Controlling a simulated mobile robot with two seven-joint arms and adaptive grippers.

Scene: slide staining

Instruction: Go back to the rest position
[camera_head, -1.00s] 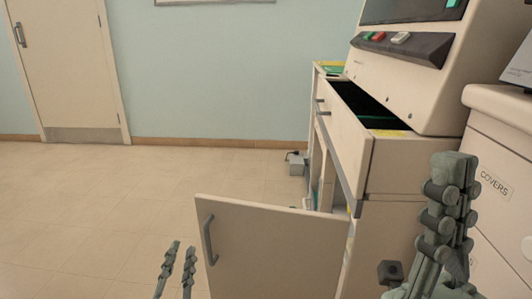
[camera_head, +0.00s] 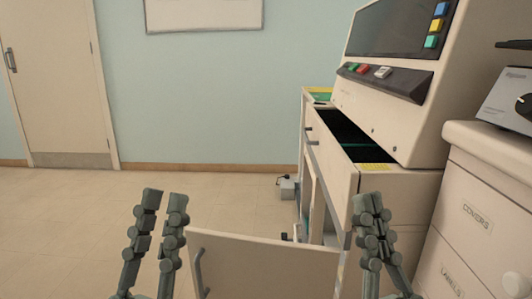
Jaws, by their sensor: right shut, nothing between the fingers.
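My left gripper (camera_head: 160,205) is at the lower left, fingers pointing up and apart, with nothing between them. It shows in front of the floor, just left of the open cabinet door. My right gripper (camera_head: 371,208) is at the lower right, its fingers close together and empty. It shows in front of the cabinet's side, right of the open door. Both grippers appear roughly level with each other.
The cabinet door (camera_head: 262,265) stands open low in the middle. Above it a drawer (camera_head: 331,155) is pulled out beneath the staining machine (camera_head: 400,85). A drawer unit (camera_head: 480,205) marked COVERS and LABELS stands at right. The floor (camera_head: 60,215) at left is clear.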

